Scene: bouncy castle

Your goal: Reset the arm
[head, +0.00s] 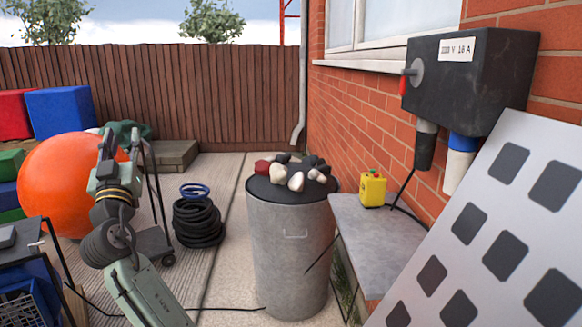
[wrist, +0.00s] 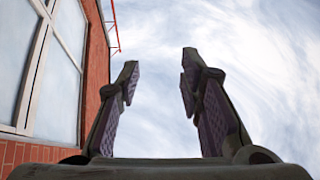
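My arm rises from the bottom left of the head view, with its wrist up in front of the orange ball. My gripper (wrist: 157,85) shows in the wrist view with its two fingers well apart. Nothing is between the fingers, and behind them is cloudy sky. The wrist camera looks upward, with a window (wrist: 45,70) and red brick wall at its left. In the head view my gripper (head: 107,145) is small and points up. It touches nothing that I can see.
A metal bin (head: 290,250) with stones on its lid stands right of my arm. A yellow canister (head: 372,189) sits on a grey ledge (head: 385,235). A black electrical box (head: 470,80) hangs on the wall. A coiled hose (head: 198,222) and the orange ball (head: 60,180) are nearby.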

